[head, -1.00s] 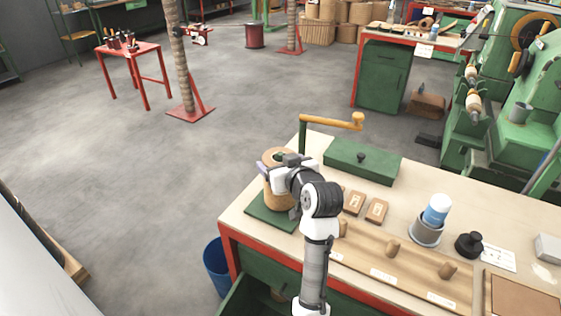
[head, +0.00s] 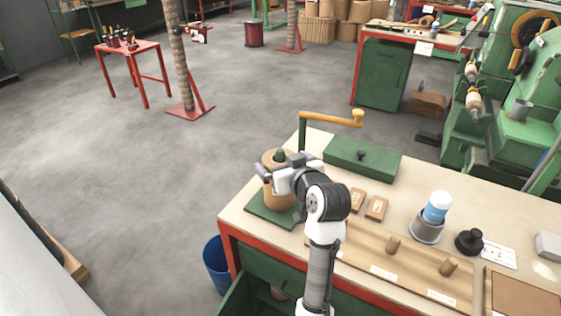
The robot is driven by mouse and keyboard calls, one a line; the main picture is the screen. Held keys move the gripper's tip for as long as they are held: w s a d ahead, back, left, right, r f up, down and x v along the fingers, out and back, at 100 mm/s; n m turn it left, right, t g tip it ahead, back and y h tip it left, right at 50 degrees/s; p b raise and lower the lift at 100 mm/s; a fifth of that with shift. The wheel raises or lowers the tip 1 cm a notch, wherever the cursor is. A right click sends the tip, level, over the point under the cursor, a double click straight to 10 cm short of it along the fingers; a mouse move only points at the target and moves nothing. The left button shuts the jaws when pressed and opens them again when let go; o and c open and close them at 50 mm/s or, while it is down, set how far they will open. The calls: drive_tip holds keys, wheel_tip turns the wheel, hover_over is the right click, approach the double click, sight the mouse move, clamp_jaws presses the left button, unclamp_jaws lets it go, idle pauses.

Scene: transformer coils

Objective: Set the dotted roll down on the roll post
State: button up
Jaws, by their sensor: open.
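A tan roll (head: 274,191) stands upright on the green base plate (head: 262,217) at the bench's left corner. The dark green tip of the roll post (head: 280,155) sticks up through the roll's top, so the roll is around the post. Any dots on the roll are too small to make out. My gripper (head: 266,173) is open at the upper part of the roll, with a finger showing on its left side. My gripper and wrist hide part of the roll's right side. I cannot tell whether the fingers touch it.
A yellow-handled crank (head: 335,119) and a green lidded box (head: 361,161) stand behind. Small brown blocks (head: 376,208), a wooden peg board (head: 415,264), a grey cup with a blue-white bottle (head: 428,230) and a black knob (head: 469,242) lie right. An open drawer is below.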

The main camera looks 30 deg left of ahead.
drive_tip(key=b+v, duration=0.1)
drive_tip(key=v, duration=1)
drive_tip(key=shift+s+d, duration=0.15)
drive_tip(key=shift+r, duration=0.15)
